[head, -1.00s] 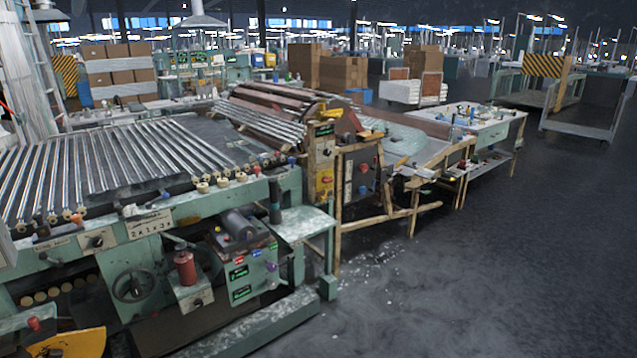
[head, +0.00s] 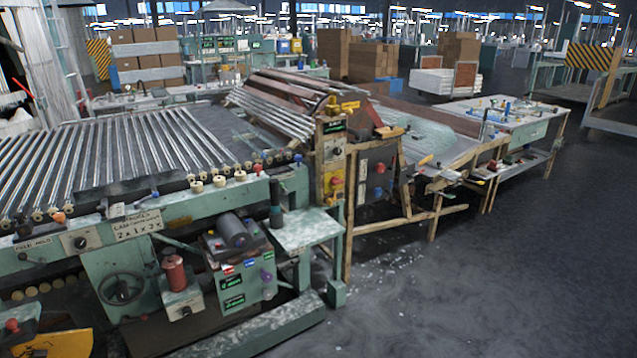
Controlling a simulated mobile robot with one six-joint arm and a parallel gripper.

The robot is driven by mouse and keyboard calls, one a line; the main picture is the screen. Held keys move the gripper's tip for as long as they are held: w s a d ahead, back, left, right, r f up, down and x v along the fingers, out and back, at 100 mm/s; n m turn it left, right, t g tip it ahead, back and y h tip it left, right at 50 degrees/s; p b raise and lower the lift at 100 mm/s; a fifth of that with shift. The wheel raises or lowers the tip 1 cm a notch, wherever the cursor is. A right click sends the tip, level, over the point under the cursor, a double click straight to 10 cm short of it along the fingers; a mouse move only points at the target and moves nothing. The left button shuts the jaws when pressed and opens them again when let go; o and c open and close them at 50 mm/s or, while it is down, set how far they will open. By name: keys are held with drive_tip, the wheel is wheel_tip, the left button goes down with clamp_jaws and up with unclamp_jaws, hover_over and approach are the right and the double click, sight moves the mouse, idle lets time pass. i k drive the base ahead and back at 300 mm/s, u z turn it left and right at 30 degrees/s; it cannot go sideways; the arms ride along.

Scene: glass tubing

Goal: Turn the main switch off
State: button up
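Several controls show in the head view, and I cannot tell which is the main switch. A green control box (head: 245,278) on the near machine has small red, blue and green labels and a purple knob (head: 266,276) on its right side. A dark rotary knob on a plate (head: 80,242) sits on the machine's front beam at left. A yellow panel (head: 335,183) with a red knob is on the wooden-framed machine, beside a grey panel (head: 377,174) with red and blue knobs. My gripper is not in view.
The near green machine (head: 140,228) carries rows of glass tubes and has a handwheel (head: 122,288) and a red cylinder (head: 174,274). A small green side table (head: 308,228) juts out at its right. The dark floor (head: 480,290) at front right is clear, with scattered white fragments near the machine.

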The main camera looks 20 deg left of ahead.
sight(334, 180)
drive_tip(key=u, duration=0.45)
drive_tip(key=i, duration=0.6)
drive_tip(key=u, duration=1)
drive_tip(key=i, duration=0.85)
drive_tip(key=u, duration=0.55)
